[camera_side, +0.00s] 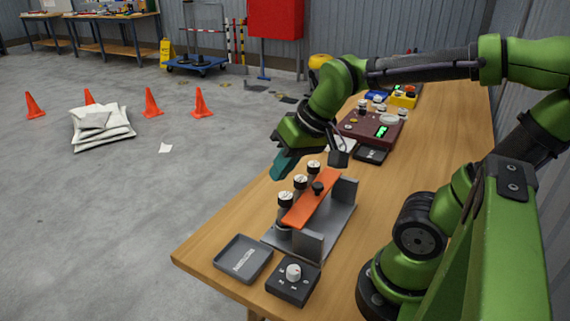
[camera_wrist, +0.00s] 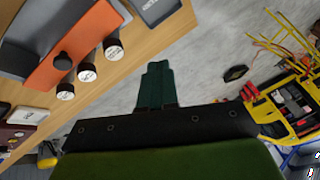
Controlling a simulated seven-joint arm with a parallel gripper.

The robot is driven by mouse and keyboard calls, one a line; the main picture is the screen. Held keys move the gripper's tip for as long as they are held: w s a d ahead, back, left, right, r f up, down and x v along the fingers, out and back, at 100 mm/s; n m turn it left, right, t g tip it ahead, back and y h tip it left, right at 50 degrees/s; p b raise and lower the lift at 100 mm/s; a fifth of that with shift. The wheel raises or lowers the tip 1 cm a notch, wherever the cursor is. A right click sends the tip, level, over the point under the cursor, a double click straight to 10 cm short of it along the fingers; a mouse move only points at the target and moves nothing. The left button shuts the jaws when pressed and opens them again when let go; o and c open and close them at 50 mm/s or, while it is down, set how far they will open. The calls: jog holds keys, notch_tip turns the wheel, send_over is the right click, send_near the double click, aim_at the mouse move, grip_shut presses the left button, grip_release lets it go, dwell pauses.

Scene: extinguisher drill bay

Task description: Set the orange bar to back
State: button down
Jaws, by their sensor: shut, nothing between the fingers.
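The orange bar (camera_side: 312,199) lies along a grey stand (camera_side: 343,219) on the wooden bench, with a black knob (camera_side: 318,188) on it. Several dark cylinders with white dial faces (camera_side: 300,181) stand in a row along its left side. In the wrist view the orange bar (camera_wrist: 85,42) is at the upper left, with the black knob (camera_wrist: 62,61) near its lower edge. My gripper (camera_side: 280,168) has teal fingers and is above the bench's left edge, beyond the dials and apart from the bar. In the wrist view its fingers (camera_wrist: 156,85) are together and empty.
A grey tray (camera_side: 242,259) and a dark box with a white knob (camera_side: 293,279) sit at the near end of the bench. A maroon box (camera_side: 371,129) with a green display stands farther along. The bench's right side is bare. Orange cones (camera_side: 200,103) stand on the floor.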

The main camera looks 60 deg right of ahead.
jog(key=shift+s+a+r+t+y, duration=0.15)
jog(key=shift+s+a+r+t, duration=0.15)
jog(key=shift+s, duration=0.3)
jog(key=shift+s+a+r+t+y, duration=0.2)
jog(key=shift+s+a+t, duration=0.2)
jog(key=shift+s, duration=0.15)
jog(key=c, duration=1.7)
grip_release()
jog(key=shift+s+r, duration=0.15)
jog(key=shift+r, duration=0.15)
jog(key=shift+o, duration=1.1)
jog(key=shift+d, duration=0.3)
jog(key=o, duration=0.4)
jog(key=w+d+m+g, duration=0.1)
jog(key=d, duration=0.2)
jog(key=w+d+h, duration=0.1)
jog(key=d, duration=0.1)
jog(key=w+d+r+m+g+h, duration=0.1)
jog(key=d, duration=0.2)
jog(key=shift+d+m+g, duration=0.3)
notch_tip(320, 180, up, 3)
jog(key=m+g, duration=0.2)
jog(key=g, duration=0.2)
send_over(318, 184)
notch_tip(318, 184, down, 16)
jog(key=shift+f, duration=0.2)
